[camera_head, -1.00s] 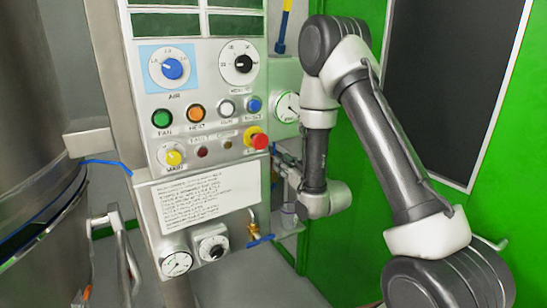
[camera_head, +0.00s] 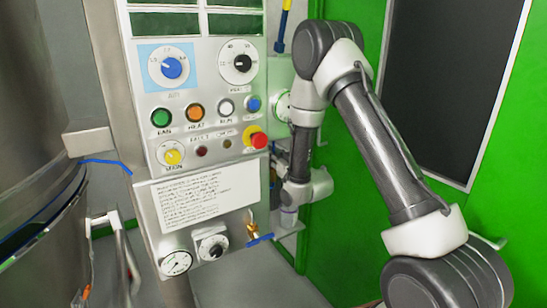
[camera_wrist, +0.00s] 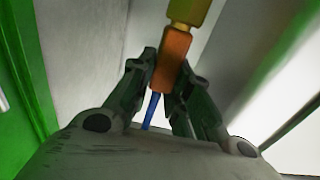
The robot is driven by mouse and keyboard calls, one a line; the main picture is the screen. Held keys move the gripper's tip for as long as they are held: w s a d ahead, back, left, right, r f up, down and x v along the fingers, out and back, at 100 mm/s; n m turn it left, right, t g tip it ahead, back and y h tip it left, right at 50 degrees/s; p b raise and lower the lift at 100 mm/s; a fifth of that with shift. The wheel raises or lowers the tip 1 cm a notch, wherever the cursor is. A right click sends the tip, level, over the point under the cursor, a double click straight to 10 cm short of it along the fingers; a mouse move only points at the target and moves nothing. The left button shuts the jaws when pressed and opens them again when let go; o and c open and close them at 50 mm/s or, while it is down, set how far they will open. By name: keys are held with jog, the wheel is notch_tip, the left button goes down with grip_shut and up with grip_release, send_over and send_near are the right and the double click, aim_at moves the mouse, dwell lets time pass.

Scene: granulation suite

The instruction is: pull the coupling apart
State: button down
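The coupling shows in the wrist view as an orange body (camera_wrist: 172,60) joined to a yellow part (camera_wrist: 188,10) above it. A thin blue hose (camera_wrist: 151,111) hangs from the lower end of the orange body. My gripper (camera_wrist: 167,78) has one dark finger close against each side of the orange body and looks shut on it. The orange and yellow parts are in line, with a narrow yellow neck between them. In the head view my gripper and the coupling are hidden behind the control panel and my arm.
The control panel (camera_head: 205,170) with knobs and buttons stands left of my arm. A red button (camera_head: 259,140) and a gauge (camera_head: 283,108) are close to the wrist. A blue-handled valve (camera_head: 258,239) sits low. A green wall (camera_head: 345,230) is behind. A steel vessel (camera_head: 40,120) is far left.

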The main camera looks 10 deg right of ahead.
jog(key=shift+r, duration=2.3)
jog(key=c, duration=1.6)
grip_release()
jog(key=shift+s+d, duration=0.15)
jog(key=shift+s, duration=0.2)
jog(key=v, duration=0.6)
jog(key=shift+s, duration=0.35)
jog(key=shift+d, duration=0.1)
